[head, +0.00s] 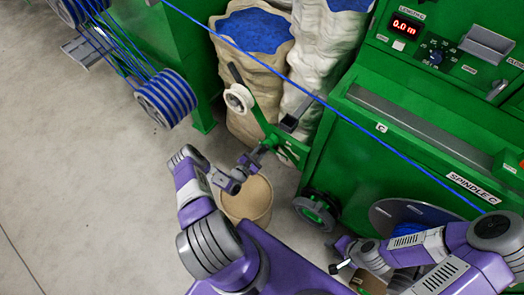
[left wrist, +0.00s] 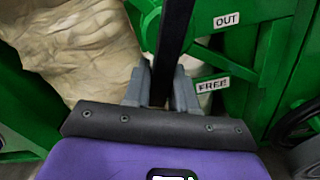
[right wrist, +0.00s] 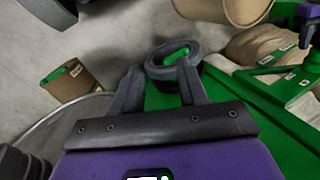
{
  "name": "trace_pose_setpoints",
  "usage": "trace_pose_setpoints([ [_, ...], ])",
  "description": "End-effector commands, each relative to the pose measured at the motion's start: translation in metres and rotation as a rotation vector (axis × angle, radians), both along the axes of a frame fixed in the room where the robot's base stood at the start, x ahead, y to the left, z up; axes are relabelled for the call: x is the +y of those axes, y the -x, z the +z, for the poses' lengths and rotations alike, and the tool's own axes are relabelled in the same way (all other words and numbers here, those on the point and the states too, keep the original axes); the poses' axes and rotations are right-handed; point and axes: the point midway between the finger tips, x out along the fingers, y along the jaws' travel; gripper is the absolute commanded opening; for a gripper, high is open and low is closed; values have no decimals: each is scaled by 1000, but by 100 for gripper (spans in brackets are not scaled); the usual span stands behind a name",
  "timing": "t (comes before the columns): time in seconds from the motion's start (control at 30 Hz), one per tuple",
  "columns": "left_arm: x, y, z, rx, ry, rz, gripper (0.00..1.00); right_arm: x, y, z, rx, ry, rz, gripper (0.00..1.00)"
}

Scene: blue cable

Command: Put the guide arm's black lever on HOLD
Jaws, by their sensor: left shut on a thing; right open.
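The black lever (left wrist: 176,35) runs between the fingers of my left gripper (left wrist: 160,88) in the left wrist view; the gripper is shut on it. An OUT label (left wrist: 227,20) and a partly covered FREE label (left wrist: 212,85) show to its right. I see no HOLD label. In the head view my left gripper (head: 258,153) is at the lower end of the green guide arm (head: 265,122), which carries a white pulley (head: 238,98). My right gripper (head: 341,256) is open and empty, low beside the green machine; it also shows in the right wrist view (right wrist: 160,88).
A brown bin (head: 246,200) stands on the floor below my left gripper. Sacks of blue granules (head: 252,32) stand behind the guide arm. A blue cable (head: 345,115) crosses above the machine (head: 415,135). A wheel (head: 317,210) is near my right gripper. Floor at left is clear.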

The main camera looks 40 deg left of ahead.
Motion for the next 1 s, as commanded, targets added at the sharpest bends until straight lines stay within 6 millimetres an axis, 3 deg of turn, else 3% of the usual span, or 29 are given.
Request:
trace_pose_setpoints([
  [0.1,1,1,-1,3,-9,0,0,0,0,0,0,0,0,43],
  [0.13,1,1,-1,3,-9,0,28,0,0,0,0,0,0,43],
  [0.27,1,1,-1,3,-7,0,47,0,0,0,0,0,0,43],
  [0.63,1,7,0,3,-3,1,47,0,0,2,0,0,0,43],
  [1.0,3,65,0,4,-4,2,47,0,0,16,0,0,0,43],
])
